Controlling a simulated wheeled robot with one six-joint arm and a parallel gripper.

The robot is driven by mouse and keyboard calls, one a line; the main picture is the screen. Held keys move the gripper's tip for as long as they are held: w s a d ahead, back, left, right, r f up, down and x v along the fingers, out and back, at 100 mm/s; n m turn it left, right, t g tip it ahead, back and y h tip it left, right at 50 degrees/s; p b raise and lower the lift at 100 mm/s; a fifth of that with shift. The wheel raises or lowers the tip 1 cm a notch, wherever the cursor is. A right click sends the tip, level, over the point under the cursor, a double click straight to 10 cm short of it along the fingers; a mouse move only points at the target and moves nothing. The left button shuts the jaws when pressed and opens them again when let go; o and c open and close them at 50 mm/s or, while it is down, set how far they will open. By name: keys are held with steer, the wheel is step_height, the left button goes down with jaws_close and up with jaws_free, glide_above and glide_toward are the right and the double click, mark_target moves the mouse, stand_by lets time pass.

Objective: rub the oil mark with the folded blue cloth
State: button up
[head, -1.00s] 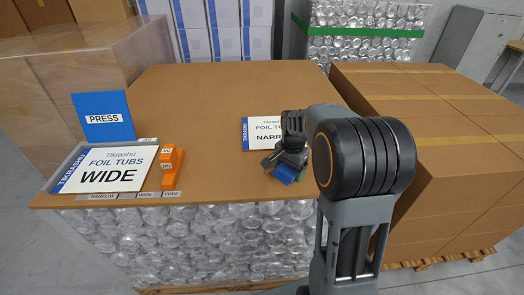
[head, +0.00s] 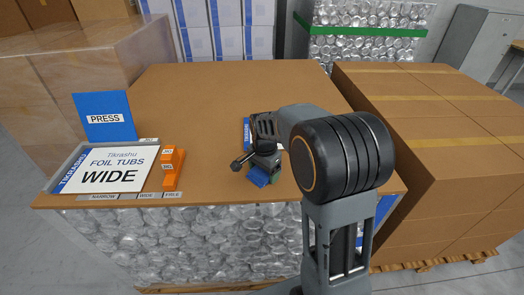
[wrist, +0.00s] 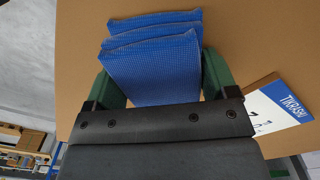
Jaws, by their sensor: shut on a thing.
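The folded blue cloth (head: 258,177) is held in my gripper (head: 262,172), over the front middle of the brown cardboard top (head: 200,95). In the wrist view the cloth (wrist: 155,65) shows several folded layers between the green fingers of my gripper (wrist: 160,85). The fingers are shut on it. I cannot tell whether the cloth touches the cardboard. No oil mark shows in either view; my arm and the cloth hide part of the surface.
A grey tray (head: 50,178) with a white "WIDE" card (head: 110,169) lies at the left, beside an orange block (head: 172,168). A blue PRESS sign (head: 104,118) stands behind it. A card (wrist: 284,105) lies near my gripper. Taped boxes (head: 430,120) stand right.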

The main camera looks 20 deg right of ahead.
step_height(320, 180, up, 4)
steer(key=shift+s+d+f+p, duration=0.1)
steer(key=shift+f+p, duration=0.05)
steer(key=shift+p, duration=0.85)
step_height(320, 180, up, 4)
steer(key=p, duration=0.3)
steer(key=shift+r+p, duration=0.25)
steer(key=shift+p, duration=0.05)
